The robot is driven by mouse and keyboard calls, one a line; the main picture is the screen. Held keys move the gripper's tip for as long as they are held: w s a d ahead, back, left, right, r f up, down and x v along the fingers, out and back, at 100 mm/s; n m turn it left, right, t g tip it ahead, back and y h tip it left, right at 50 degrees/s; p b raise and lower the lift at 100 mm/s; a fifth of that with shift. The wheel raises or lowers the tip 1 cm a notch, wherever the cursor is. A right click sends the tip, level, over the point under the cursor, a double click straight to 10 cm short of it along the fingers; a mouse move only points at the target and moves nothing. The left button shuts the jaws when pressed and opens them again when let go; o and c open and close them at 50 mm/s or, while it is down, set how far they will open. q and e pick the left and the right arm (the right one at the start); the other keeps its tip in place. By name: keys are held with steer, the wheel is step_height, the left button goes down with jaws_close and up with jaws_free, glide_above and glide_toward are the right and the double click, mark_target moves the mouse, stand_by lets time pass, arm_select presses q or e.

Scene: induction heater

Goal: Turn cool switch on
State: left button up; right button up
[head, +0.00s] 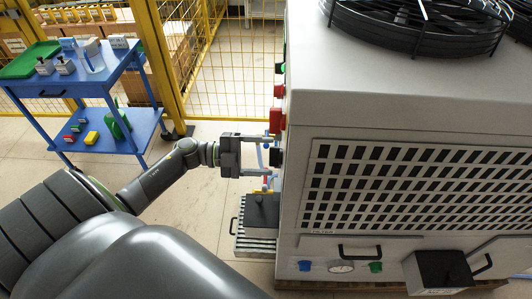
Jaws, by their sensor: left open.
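The large light-grey machine (400,90) fills the right half of the head view. Its left side is seen almost edge-on, with several controls sticking out: a green one (283,68), a red one (278,91), a larger red one (277,119) and a black one (276,157). I cannot tell by label or position which is the cool switch. My left gripper (269,156) is open at this side, its two fingers pointing right, one above and one below the black control. Whether it touches anything is unclear. My right gripper is not in view.
A blue cart (140,62) with a green tray (30,60) and small parts stands at the upper left. A yellow mesh fence (235,85) runs behind. A black box (262,212) sits below the gripper. Tiled floor is clear between cart and machine.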

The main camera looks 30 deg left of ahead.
arm_select(q)
steer(key=shift+w+d, duration=0.3)
steer(key=shift+d, duration=0.2)
steer(key=c, duration=1)
